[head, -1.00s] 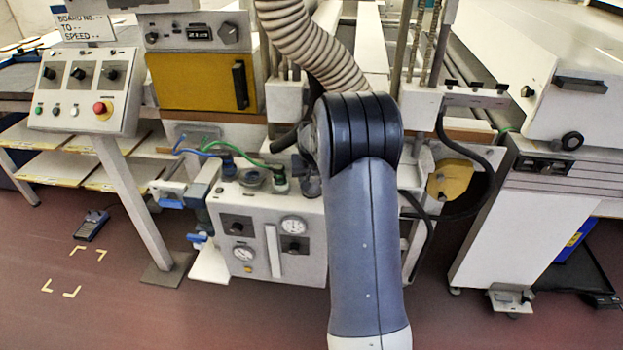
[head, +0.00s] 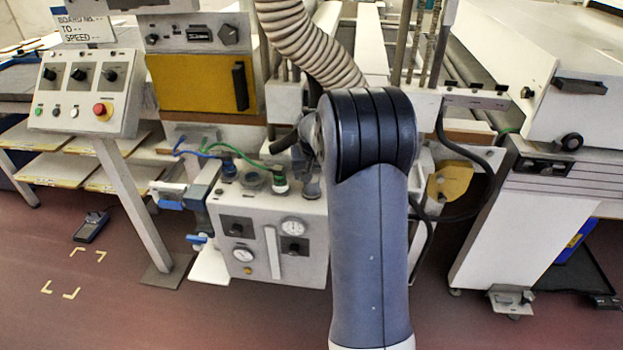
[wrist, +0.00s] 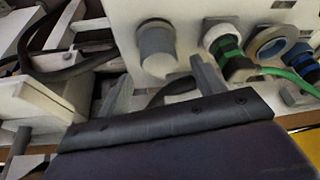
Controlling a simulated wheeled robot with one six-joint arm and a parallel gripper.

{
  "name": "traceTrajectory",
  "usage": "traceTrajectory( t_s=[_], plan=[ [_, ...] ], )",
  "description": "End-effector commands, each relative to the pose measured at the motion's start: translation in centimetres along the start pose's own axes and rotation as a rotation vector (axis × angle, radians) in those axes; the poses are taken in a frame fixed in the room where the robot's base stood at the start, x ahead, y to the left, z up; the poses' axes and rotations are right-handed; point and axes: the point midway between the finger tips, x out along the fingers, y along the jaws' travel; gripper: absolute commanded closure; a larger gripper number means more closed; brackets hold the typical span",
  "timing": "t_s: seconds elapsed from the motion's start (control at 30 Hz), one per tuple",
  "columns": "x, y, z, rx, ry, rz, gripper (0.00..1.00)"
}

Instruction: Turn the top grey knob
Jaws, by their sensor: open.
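The grey knob (wrist: 157,52) shows in the wrist view as a short round cap on the white unit. In the head view, the grey knob (head: 311,184) stands at the right end of the unit's top, close to my arm. My gripper (wrist: 161,68) is open in the wrist view, one finger on each side below the knob. The knob lies ahead of the gap between the fingertips. I cannot tell whether either finger touches it.
A white block (wrist: 40,98) and a black hose (wrist: 75,70) are at the left. The white unit (head: 268,215) carries gauges and dials. A ribbed duct (head: 300,40) hangs above.

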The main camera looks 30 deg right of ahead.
Motion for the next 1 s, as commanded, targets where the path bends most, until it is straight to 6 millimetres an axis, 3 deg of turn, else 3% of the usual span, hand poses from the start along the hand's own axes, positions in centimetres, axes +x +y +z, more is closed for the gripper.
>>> traceTrajectory(
  t_s=[0.2, 0.4, 0.8, 1.0],
  plan=[
    [-4.3, 0.0, 0.0, 0.000, 0.002, 0.000, 0.36],
    [-6.2, 0.0, 0.1, 0.000, 0.000, 0.000, 0.36],
    [-6.3, 0.0, 0.1, 0.000, -0.002, 0.000, 0.36],
    [-4.4, 0.0, 0.1, 0.000, -0.005, 0.000, 0.36]
  ],
)
